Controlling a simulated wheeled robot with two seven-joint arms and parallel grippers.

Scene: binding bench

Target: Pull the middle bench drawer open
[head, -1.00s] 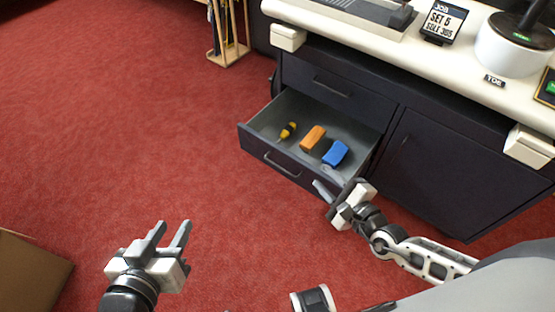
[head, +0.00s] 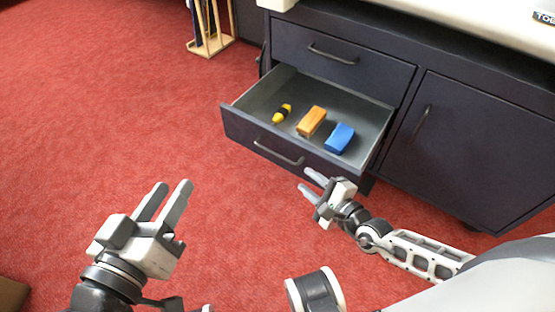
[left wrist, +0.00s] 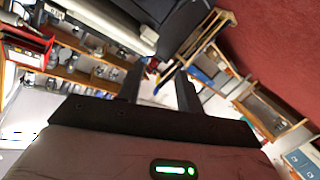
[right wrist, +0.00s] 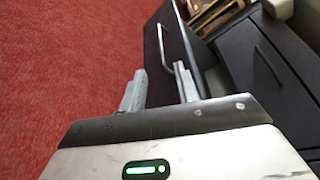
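The bench drawer (head: 243,128) below the closed top drawer (head: 310,58) stands pulled out, its grey inside in view. Its bar handle (head: 279,155) is on the front face and also shows in the right wrist view (right wrist: 162,48). My right gripper (head: 308,182) is open and empty, just in front of the drawer's right part. In the right wrist view its fingers are apart and the handle lies beyond them, not between them. My left gripper (head: 170,193) is open and empty over the floor at the left. Any drawer below the open one is hidden.
A yellow-black tool (head: 282,114), an orange block (head: 311,121) and a blue block (head: 339,138) lie in the drawer. A closed cabinet door (head: 470,150) is to the right. A wooden rack (head: 212,44) stands behind left. The red carpet (head: 110,110) left of the drawer is clear.

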